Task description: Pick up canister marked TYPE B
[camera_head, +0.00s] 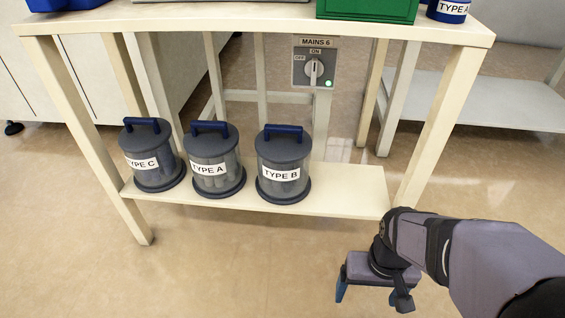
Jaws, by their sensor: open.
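The canister marked TYPE B (284,165) stands upright on the low shelf, the rightmost of three. It is a smoky clear cylinder with a dark lid and base, a blue handle on top and a white label. The canister marked TYPE A (211,160) stands just left of it, and the canister marked TYPE C (152,155) is at the far left. My gripper (372,297) is at the lower right, in front of the shelf and apart from the canisters. It points down with blue-tipped fingers, open and empty.
The low shelf (345,190) is bare right of the canisters. The table top (230,18) overhangs it, with legs at both sides. On top are a green bin (367,10) and another TYPE A container (449,10). A MAINS 6 switch (313,70) is behind. The front floor is clear.

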